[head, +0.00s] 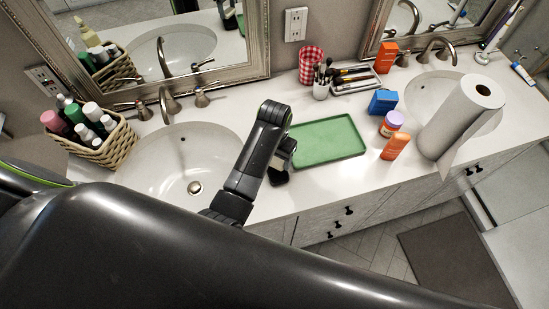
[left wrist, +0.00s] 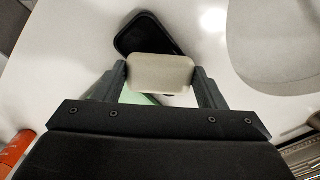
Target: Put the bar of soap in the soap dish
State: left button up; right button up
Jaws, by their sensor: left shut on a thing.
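My left gripper (head: 284,168) reaches over the counter, just left of the green tray. In the left wrist view the left gripper (left wrist: 162,78) is shut on a pale cream bar of soap (left wrist: 160,73), with one finger on each end. The black soap dish (left wrist: 143,33) shows past the soap, partly covered by it; I cannot tell the height of the soap over the dish. In the head view the dish (head: 279,179) is a small dark shape below the gripper, mostly hidden, and the soap cannot be made out. My right gripper is not in view.
The green tray (head: 327,138) lies empty right of the gripper. Sinks (head: 165,168) stand at both sides. A blue box (head: 383,101), orange bottle (head: 394,147), lilac-lidded jar (head: 391,124) and paper towel roll (head: 455,120) stand to the right. A basket (head: 105,150) is at left.

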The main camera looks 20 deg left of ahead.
pick_arm(q)
jog(key=shift+f, duration=0.8)
jog(key=shift+d+f, duration=0.1)
jog(key=shift+f, duration=0.05)
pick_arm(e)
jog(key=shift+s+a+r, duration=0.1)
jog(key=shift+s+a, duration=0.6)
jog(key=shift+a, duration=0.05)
pick_arm(q)
jog(key=shift+f, duration=0.15)
jog(key=o, duration=0.7)
jog(key=shift+o, duration=1.4)
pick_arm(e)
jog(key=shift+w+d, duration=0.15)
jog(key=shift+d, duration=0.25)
